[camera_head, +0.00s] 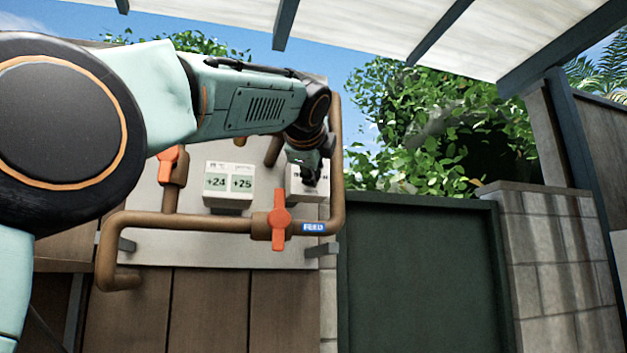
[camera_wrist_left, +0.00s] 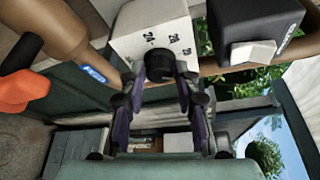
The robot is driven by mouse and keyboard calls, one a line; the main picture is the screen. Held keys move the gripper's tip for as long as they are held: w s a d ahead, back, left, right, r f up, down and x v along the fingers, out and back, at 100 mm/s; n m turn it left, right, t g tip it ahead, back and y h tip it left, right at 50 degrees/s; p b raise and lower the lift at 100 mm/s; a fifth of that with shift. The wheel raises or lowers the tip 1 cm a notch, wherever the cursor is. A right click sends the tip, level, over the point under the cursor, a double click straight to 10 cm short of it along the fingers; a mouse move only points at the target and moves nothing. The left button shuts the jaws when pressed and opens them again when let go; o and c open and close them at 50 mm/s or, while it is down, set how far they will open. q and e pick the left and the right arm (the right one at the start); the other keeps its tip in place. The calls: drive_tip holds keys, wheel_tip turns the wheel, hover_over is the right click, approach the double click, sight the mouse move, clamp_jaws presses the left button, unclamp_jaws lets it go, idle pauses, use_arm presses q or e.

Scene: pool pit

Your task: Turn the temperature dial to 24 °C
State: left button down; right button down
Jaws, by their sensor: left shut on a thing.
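The temperature dial is a black round knob (camera_wrist_left: 160,63) on the front of a white box (camera_wrist_left: 150,25). Small dark numbers are printed around it; one looks like 24, the others are hard to read. My left gripper (camera_wrist_left: 161,78) is shut on the dial, with a finger on each side of it. In the head view the white box (camera_head: 318,192) is partly behind my left gripper (camera_head: 310,180), which hides the dial. A white display (camera_head: 228,187) left of the box reads +24 and +25. My right gripper is out of view.
Brown pipes (camera_head: 190,220) run around the panel, with orange valve handles (camera_head: 280,218) and a blue label (camera_head: 314,227) close below the white box. A black box with a white part (camera_wrist_left: 255,32) sits beside the dial box. A dark green door (camera_head: 420,270) is at right.

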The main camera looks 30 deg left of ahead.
use_arm(q)
drive_tip(key=n+y+b, duration=0.2)
drive_tip(key=n+b, duration=0.2)
drive_tip(key=n, duration=0.2)
drive_tip(key=n+t+y+b, duration=0.1)
drive_tip(key=n+y+b, duration=0.1)
drive_tip(key=n+b, duration=0.2)
drive_tip(key=n+t+y+b, duration=0.1)
drive_tip(key=n+b, duration=0.3)
drive_tip(key=n, duration=0.4)
drive_tip(key=shift+w+d+f+n+y+b, duration=0.1)
drive_tip(key=shift+n+y+b, duration=0.1)
drive_tip(key=shift+y, duration=0.15)
drive_tip(key=shift+d+f+n+y+b, duration=0.1)
drive_tip(key=shift+y+b, duration=0.1)
drive_tip(key=shift+y, duration=0.15)
drive_tip(key=c, duration=2.1)
unclamp_jaws()
drive_tip(key=n+y, duration=0.1)
drive_tip(key=n, duration=0.2)
drive_tip(key=shift+r+g+y+p, duration=0.1)
drive_tip(key=shift+g+y+p, duration=0.2)
drive_tip(key=shift+y+p, duration=0.1)
drive_tip(key=shift+n+g+y+p, duration=0.4)
drive_tip(key=shift+n+g+y, duration=0.15)
drive_tip(key=shift+n, duration=1.65)
drive_tip(key=shift+w, duration=0.1)
